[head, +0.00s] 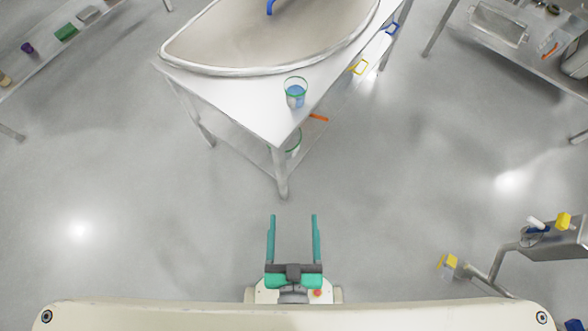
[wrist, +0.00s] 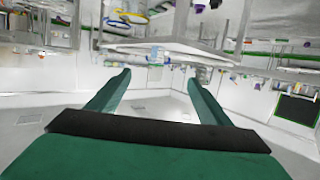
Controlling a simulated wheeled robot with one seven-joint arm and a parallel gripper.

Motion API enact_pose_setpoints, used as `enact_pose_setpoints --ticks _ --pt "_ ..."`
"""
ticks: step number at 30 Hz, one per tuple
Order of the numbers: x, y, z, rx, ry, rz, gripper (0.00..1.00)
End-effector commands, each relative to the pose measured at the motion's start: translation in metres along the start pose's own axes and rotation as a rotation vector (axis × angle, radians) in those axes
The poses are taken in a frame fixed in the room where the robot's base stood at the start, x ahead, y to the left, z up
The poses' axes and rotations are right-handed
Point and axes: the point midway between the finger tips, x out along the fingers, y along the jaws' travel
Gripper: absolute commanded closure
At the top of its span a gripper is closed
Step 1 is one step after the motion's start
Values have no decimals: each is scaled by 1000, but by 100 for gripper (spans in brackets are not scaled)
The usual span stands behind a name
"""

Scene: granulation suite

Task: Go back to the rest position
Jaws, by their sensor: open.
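My gripper (head: 293,238) has two green fingers, spread apart, with nothing between them in the head view. It is low in the middle of that view, over bare grey floor, close in front of my own body. In the wrist view, my gripper (wrist: 158,92) also shows open and empty, its fingers reaching away from the camera. It is clear of the white table's near corner and touches nothing.
A white table (head: 235,97) with a large basin (head: 215,68) stands ahead. A green-rimmed cup (head: 296,94) is near its edge. A metal stand (head: 558,240) is at the right, and benches stand at both upper sides. The floor between is free.

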Motion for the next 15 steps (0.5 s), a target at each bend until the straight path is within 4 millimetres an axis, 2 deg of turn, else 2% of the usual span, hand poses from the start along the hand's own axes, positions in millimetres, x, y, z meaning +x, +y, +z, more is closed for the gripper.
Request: enact_pose_setpoints --ticks 1,3,6,15 --pt "-12 0 -2 1 -3 2 28" --pt "-22 1 -6 1 1 4 28" --pt "-30 1 -10 0 5 4 28" --pt "-32 1 -11 0 7 5 28"
